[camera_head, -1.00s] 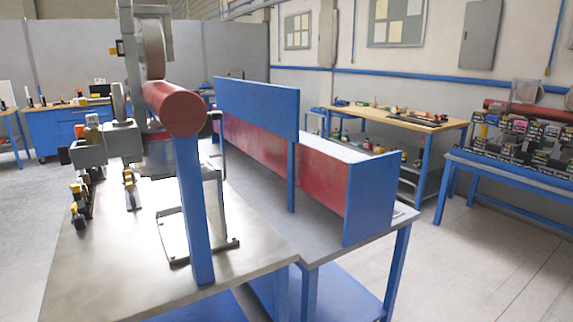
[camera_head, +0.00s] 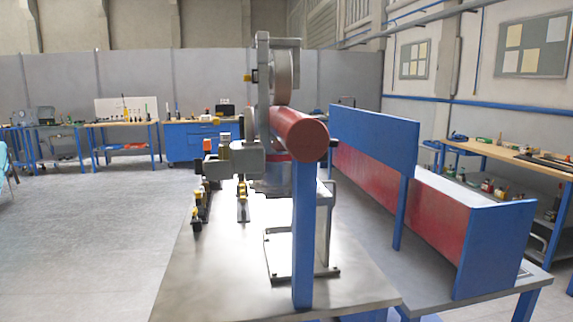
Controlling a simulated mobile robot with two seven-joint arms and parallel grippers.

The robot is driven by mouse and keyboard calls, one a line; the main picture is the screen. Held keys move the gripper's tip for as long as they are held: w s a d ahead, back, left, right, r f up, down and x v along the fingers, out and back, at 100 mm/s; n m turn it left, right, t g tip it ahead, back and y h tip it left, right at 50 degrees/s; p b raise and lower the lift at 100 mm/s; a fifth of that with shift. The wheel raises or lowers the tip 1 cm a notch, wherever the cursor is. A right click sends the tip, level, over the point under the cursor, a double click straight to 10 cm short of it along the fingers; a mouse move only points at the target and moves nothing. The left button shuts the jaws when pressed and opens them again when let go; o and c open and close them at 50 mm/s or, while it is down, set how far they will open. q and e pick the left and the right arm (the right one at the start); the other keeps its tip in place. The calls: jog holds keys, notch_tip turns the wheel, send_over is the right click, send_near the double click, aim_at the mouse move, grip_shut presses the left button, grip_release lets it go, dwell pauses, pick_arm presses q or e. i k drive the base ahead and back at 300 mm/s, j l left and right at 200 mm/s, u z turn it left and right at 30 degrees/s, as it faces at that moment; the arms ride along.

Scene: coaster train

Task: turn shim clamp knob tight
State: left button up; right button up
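The coaster assembly stands on a grey metal-topped bench (camera_head: 215,280) in the middle of the view. A red tube (camera_head: 301,136) rests on a blue upright post (camera_head: 304,240). A grey bracket with a round wheel (camera_head: 283,78) rises above the tube. A grey block (camera_head: 236,160) juts out left of the tube. Small black clamps with yellow parts (camera_head: 242,200) stand on the bench below it. I cannot tell which part is the shim clamp knob at this distance. Neither of my grippers is in view.
A long red trough with blue panels (camera_head: 483,250) stands on a table to the right. A wooden-topped table (camera_head: 508,155) with small parts is at the far right. A blue cabinet (camera_head: 190,143) and workbenches line the back. The floor at left (camera_head: 90,230) is clear.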

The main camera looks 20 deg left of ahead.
aim_at(199, 166)
jog(key=k+j+u, duration=0.1)
jog(key=j+u, duration=0.15)
jog(key=j, duration=0.45)
jog(key=j+u, duration=0.3)
jog(key=j, duration=0.4)
jog(key=k, duration=0.05)
